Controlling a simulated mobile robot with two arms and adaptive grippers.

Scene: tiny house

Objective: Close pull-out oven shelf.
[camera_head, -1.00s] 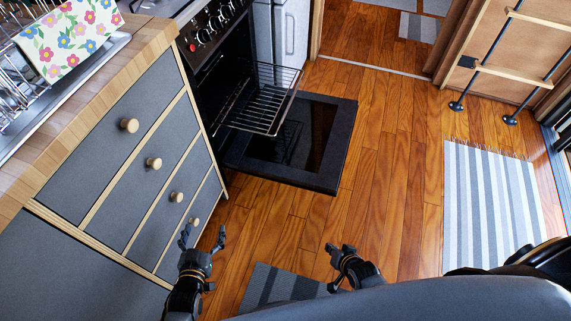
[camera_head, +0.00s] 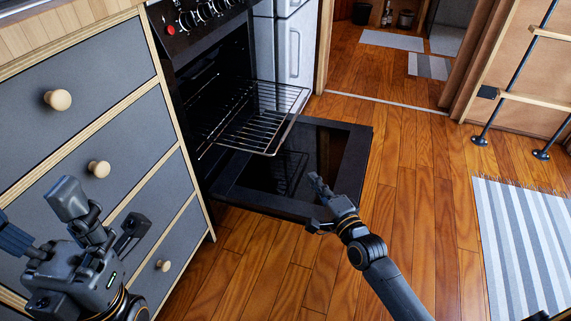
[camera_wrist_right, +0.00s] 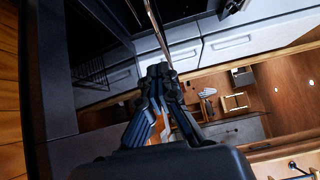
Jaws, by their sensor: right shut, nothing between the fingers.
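The oven shelf (camera_head: 262,122) is a wire rack sticking out of the oven over the lowered oven door (camera_head: 352,150). My right gripper (camera_head: 315,181) is shut and empty. In the head view it appears over the door's near edge, with its tips toward the rack and a visible gap between them. In the right wrist view, the shut fingers (camera_wrist_right: 160,70) point up and a thin metal rod, seemingly the rack's edge (camera_wrist_right: 155,25), runs down to near the tips; contact is unclear. My left gripper (camera_head: 95,225) is open and empty in front of the drawers.
The drawer cabinet (camera_head: 80,120) with round wooden knobs stands left of the oven. Wooden floor (camera_head: 400,200) is clear to the right of the door. A striped rug (camera_head: 520,240) lies at the right, below a ladder (camera_head: 515,85).

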